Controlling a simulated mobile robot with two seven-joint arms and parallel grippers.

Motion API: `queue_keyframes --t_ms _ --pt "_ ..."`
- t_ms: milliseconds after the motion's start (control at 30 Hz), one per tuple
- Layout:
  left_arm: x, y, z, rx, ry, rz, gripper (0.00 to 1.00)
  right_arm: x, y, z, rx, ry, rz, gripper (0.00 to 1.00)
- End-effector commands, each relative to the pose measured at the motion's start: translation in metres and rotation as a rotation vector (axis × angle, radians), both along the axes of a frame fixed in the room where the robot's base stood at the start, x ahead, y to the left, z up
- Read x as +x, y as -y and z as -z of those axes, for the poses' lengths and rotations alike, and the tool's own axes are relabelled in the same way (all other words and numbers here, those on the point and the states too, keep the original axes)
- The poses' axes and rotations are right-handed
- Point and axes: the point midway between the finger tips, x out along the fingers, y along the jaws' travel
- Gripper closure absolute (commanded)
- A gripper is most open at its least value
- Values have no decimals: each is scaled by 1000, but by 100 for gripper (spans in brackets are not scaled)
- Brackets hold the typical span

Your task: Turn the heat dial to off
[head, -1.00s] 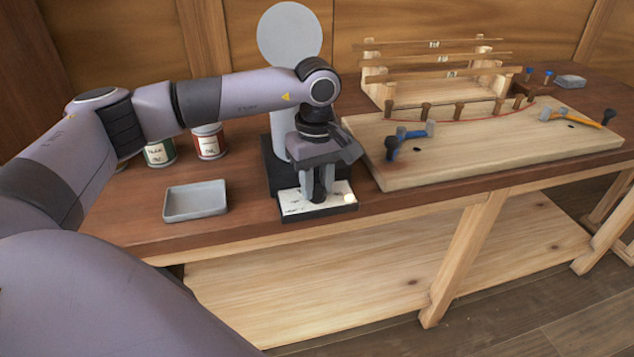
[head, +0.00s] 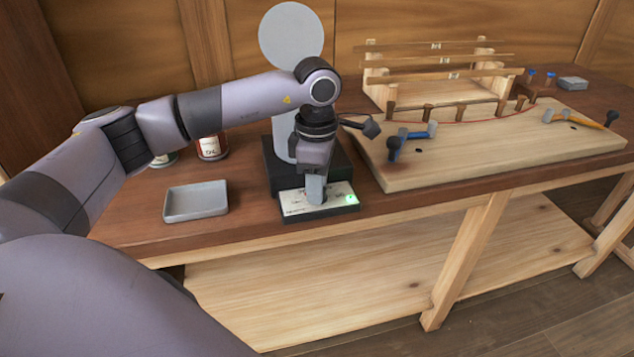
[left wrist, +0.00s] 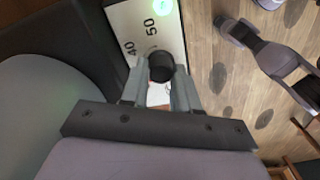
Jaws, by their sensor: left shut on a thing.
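The black heat dial (left wrist: 161,67) shows in the left wrist view between the two fingers of my left gripper (left wrist: 160,84), which is shut on it. The dial sits on a white panel (left wrist: 122,22) with the numbers 40 and 50 beside it; the other markings are partly hidden by the fingers. In the head view my left gripper (head: 315,190) points down at the panel (head: 292,205) and hides the dial. A green lamp (head: 350,198) glows at the panel's right end; it also shows in the left wrist view (left wrist: 161,6). My right gripper is not in view.
A grey disc (head: 291,33) stands on a post behind the panel. A grey tray (head: 195,201) lies left, with cans (head: 211,146) behind it. A wooden board (head: 480,150) with posts and clamps lies right. The bench's front edge is close to the panel.

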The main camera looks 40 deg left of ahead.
Motion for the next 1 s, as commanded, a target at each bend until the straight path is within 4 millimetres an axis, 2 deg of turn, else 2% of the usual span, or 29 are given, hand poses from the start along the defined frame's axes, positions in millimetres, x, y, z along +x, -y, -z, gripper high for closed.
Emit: queue_keyframes --t_ms 500,700,1000 --pt "-1 0 -2 2 2 -466 100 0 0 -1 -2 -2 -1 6" --pt "-1 1 -1 2 2 -592 100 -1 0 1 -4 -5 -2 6" --pt "-1 1 -1 1 3 -691 100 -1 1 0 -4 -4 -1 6"
